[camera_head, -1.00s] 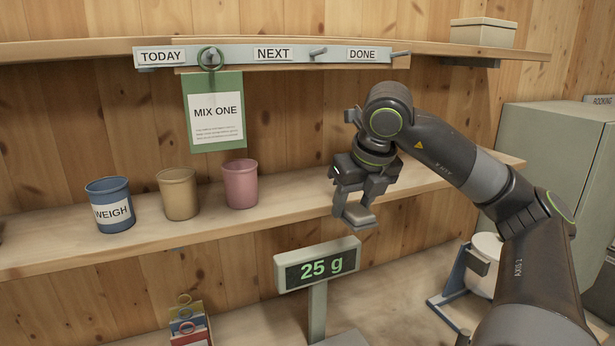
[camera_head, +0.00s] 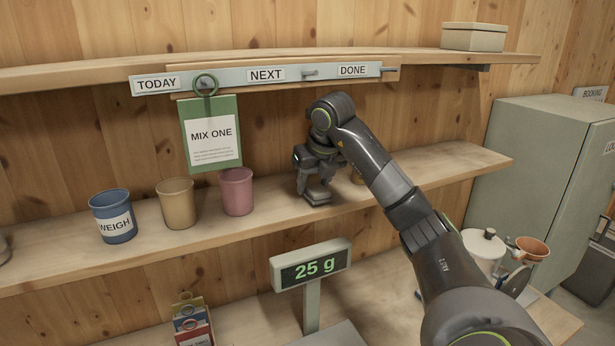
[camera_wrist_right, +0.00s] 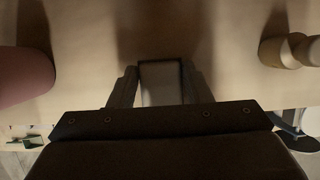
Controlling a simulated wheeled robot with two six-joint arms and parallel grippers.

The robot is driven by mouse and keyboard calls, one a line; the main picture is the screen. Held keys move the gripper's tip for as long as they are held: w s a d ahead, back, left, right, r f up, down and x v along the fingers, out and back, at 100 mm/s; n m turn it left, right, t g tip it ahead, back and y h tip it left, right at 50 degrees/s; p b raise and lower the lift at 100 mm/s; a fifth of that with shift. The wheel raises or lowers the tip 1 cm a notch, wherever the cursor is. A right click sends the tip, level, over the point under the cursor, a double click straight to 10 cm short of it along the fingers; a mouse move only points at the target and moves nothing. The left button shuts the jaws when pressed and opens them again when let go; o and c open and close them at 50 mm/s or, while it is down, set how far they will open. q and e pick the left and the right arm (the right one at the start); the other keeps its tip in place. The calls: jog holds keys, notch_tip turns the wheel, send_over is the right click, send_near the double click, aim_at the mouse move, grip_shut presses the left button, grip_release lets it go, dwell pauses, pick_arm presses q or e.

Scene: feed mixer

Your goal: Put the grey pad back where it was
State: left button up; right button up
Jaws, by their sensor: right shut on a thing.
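The grey pad (camera_head: 317,197) is a small flat block at the shelf, right of the pink cup. My right gripper (camera_head: 314,185) is shut on it from above. In the right wrist view the pad (camera_wrist_right: 161,84) shows between the two fingers, over the pale shelf board. I cannot tell whether its underside touches the shelf. My left gripper is not in view.
The pink cup (camera_head: 237,191), tan cup (camera_head: 177,203) and blue WEIGH cup (camera_head: 114,215) stand left on the shelf (camera_head: 262,220). A small wooden thing (camera_head: 357,177) stands just right of the gripper. A scale display (camera_head: 310,265) reads 25 g below.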

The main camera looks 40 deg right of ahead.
jog(key=w, duration=0.1)
jog(key=w+d, duration=0.1)
jog(key=w, duration=0.1)
jog(key=shift+w, duration=0.25)
jog(key=shift+p, duration=0.4)
jog(key=shift+w+f, duration=0.1)
jog(key=shift+f, duration=0.15)
jog(key=shift+s, duration=0.25)
jog(key=shift+f, duration=0.1)
jog(key=shift+f, duration=0.2)
jog(key=o, duration=0.9)
jog(key=shift+w, duration=0.1)
jog(key=shift+r, duration=0.25)
